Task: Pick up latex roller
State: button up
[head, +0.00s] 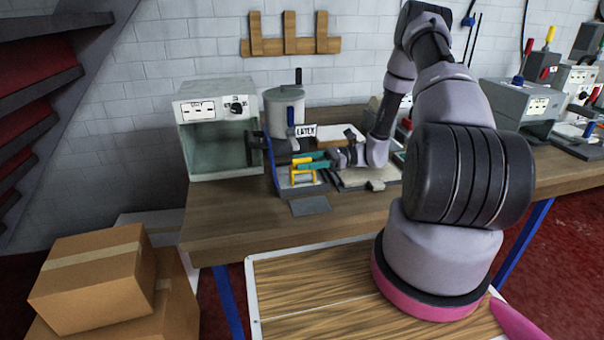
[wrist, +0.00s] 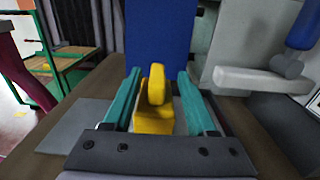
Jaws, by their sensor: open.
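A yellow piece (head: 303,179), which looks like the latex roller or its handle, stands on a small dark base on the workbench, in front of the grey pot labelled LATEX (head: 285,108). My gripper (head: 299,160) reaches in from the right with its teal fingers at the top of the yellow piece. In the wrist view my gripper (wrist: 158,78) is open, with one finger on each side of the yellow piece (wrist: 155,100). Gaps show between it and both fingers. The far side of the yellow piece is hidden.
A blue upright panel (wrist: 160,38) stands just beyond the fingertips. The pot's pale spout with a blue handle (wrist: 302,25) is close on the right in the wrist view. A grey box-shaped machine (head: 218,125) stands left of the pot. A flat grey plate (head: 310,205) lies near the bench's front edge.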

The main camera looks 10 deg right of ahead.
aim_at(292, 167)
jog(key=shift+s+a+r, duration=0.15)
jog(key=shift+a, duration=1.75)
grip_shut()
